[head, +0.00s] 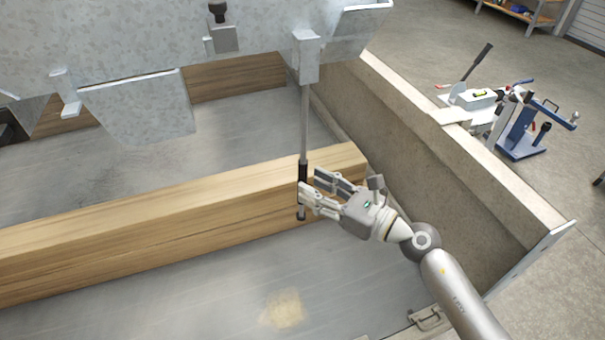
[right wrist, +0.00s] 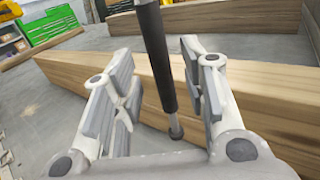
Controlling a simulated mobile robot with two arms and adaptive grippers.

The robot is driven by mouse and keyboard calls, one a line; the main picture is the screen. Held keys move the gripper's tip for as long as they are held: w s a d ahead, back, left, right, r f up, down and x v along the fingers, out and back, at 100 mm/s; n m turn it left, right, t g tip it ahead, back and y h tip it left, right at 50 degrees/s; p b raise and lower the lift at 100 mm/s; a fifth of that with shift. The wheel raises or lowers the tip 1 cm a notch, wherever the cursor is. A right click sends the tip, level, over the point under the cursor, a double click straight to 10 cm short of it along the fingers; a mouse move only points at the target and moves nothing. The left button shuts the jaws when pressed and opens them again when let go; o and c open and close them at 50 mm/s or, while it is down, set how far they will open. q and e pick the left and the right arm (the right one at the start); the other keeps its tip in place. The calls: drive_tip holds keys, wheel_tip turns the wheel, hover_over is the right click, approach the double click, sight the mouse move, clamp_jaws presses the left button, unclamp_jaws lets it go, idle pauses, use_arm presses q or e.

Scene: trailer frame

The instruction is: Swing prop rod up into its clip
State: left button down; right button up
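The prop rod (head: 304,130) hangs down from a grey bracket (head: 306,57) on the galvanized metal panel in the head view. Its lower part has a black grip sleeve and a small end tip. My right gripper (head: 308,188) is at the black sleeve. In the right wrist view the rod (right wrist: 158,60) runs between the two open fingers of the gripper (right wrist: 160,95), with gaps on both sides. A small block with a dark knob (head: 222,38) sits on the panel; I cannot tell whether it is the clip. My left gripper is not in view.
A long wooden beam (head: 150,232) lies behind the rod and gripper. A trailer side wall (head: 440,150) runs along the right. Blue and white tools (head: 505,115) stand beyond it. The grey floor in front of the beam is mostly clear.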

drive_tip(key=shift+p+x, duration=0.3)
drive_tip(key=shift+x, duration=1.65)
clamp_jaws()
